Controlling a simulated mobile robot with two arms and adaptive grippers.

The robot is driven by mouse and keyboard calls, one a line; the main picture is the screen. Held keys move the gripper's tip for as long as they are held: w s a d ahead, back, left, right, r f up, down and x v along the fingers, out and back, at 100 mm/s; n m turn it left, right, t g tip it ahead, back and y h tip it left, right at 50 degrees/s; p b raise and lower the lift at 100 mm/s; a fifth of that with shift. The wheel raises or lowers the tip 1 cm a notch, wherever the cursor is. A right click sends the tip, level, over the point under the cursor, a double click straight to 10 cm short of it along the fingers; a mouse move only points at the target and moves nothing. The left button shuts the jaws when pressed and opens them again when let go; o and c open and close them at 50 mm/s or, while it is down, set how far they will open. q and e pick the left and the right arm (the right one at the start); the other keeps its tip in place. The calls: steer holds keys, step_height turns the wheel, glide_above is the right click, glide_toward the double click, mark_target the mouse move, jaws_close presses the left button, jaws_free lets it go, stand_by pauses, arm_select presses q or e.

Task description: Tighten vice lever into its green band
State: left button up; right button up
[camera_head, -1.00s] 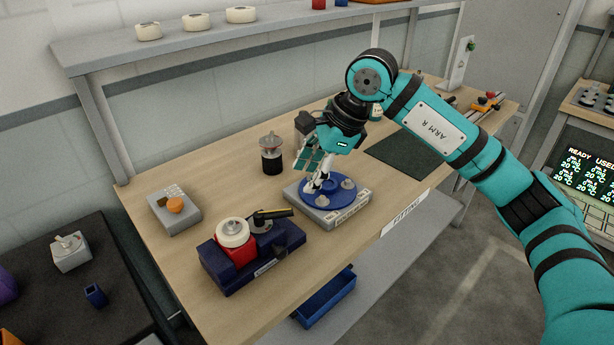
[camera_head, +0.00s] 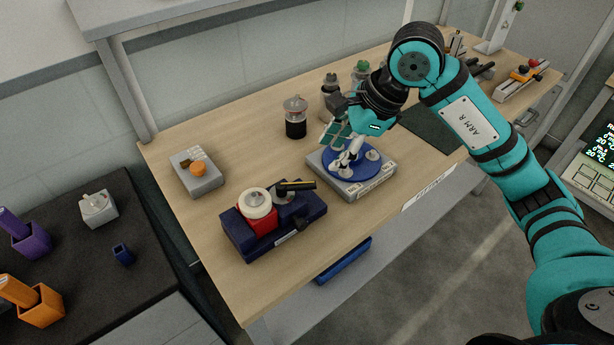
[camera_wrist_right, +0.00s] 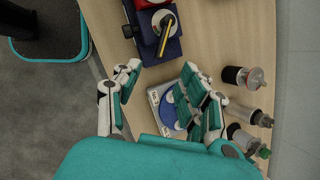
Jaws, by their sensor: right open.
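The vice (camera_head: 235,232) is a dark blue block with a red part and a white round piece on top, on the bench's front left part. Its black lever (camera_head: 296,185) with a yellow stripe lies across the top; the wrist view shows the lever too (camera_wrist_right: 166,36). My left gripper is out of view.
The blue disc (camera_head: 340,172) sits on a grey base (camera_head: 375,185) beside the vice. Jars (camera_head: 295,118) stand behind it. A grey block with an orange knob (camera_head: 197,172) is at left. A dark side table (camera_head: 75,255) holds coloured bins. Bare bench lies between.

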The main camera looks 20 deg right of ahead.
mark_target(308, 183)
steer(key=p+x, duration=0.1)
steer(key=x, duration=1)
steer(key=shift+w+a+f+p, duration=0.15)
steer(key=shift+f+p, duration=0.15)
steer(key=shift+p, duration=0.1)
steer(key=shift+w+a+f, duration=0.1)
steer(key=shift+w+f, duration=0.1)
steer(key=shift+f, duration=0.35)
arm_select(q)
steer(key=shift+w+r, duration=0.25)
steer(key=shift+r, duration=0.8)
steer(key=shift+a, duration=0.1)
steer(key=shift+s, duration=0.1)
arm_select(e)
jaws_close()
